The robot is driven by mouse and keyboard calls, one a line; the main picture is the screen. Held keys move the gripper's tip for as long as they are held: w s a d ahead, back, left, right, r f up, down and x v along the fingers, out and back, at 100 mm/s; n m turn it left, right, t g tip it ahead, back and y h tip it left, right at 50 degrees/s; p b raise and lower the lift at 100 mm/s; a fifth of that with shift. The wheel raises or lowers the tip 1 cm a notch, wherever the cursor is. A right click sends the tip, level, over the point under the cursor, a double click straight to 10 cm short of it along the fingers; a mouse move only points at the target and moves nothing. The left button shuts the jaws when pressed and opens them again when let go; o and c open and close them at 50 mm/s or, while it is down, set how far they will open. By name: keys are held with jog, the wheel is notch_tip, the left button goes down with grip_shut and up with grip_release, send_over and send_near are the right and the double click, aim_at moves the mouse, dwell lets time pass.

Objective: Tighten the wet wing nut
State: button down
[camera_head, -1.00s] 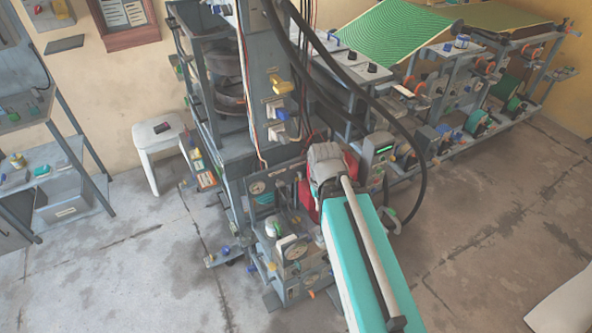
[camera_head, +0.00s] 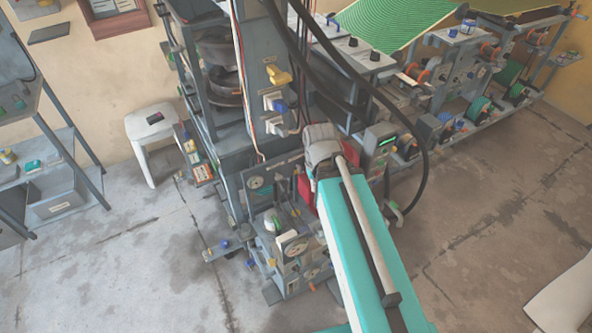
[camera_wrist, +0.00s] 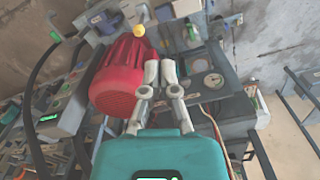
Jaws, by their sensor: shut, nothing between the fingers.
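I cannot make out for certain which part is the wet wing nut. Small blue knob-like parts show in the head view: one on a low ledge at the press's left foot (camera_head: 224,244) and one higher on the grey column (camera_head: 280,107). In the wrist view, my gripper (camera_wrist: 161,72) has its two pale fingers close together, with nothing held. The fingertips lie, in the picture, between a red finned motor (camera_wrist: 118,78) and a panel with a round gauge (camera_wrist: 213,80). In the head view my teal arm hides the gripper.
The grey press (camera_head: 255,180) stands amid cables, including a thick black hose (camera_head: 420,120). A white stool (camera_head: 155,130) stands to its left, with a shelf rack (camera_head: 60,180) farther left. Open concrete floor (camera_head: 130,270) lies front left. A green striped sheet (camera_head: 390,22) is at the back.

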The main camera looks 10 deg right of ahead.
jog(key=w+a+f+n+t+h+b, duration=0.1)
jog(key=w+a+f+n+h+b, duration=0.2)
jog(key=w+f+n+b, duration=0.3)
jog(key=w+a+f+n+t+h+b, duration=0.1)
jog(key=w+a+f+n+h+b, duration=0.2)
jog(key=w+f+n+b, duration=0.3)
jog(key=w+a+f+n+t+h+b, duration=0.1)
jog(key=w+a+f+n+h+b, duration=0.2)
jog(key=w+n+b, duration=0.6)
jog(key=shift+w+a+f+n+b, duration=0.15)
jog(key=shift+w+a+f+b, duration=0.35)
jog(key=shift+w, duration=0.25)
jog(key=shift+w+a+f+n+b, duration=0.1)
jog(key=shift+w+a+f+b, duration=0.35)
jog(key=shift+w+f, duration=0.3)
jog(key=shift+w+a+f+n+b, duration=0.15)
jog(key=shift+w+a+f+b, duration=0.3)
jog(key=shift+w, duration=0.35)
jog(key=shift+d, duration=0.1)
jog(key=shift+d+f, duration=0.1)
jog(key=shift+b+x, duration=0.75)
jog(key=shift+b, duration=0.05)
jog(key=b, duration=0.5)
send_near(300, 171)
jog(key=shift+x, duration=3.5)
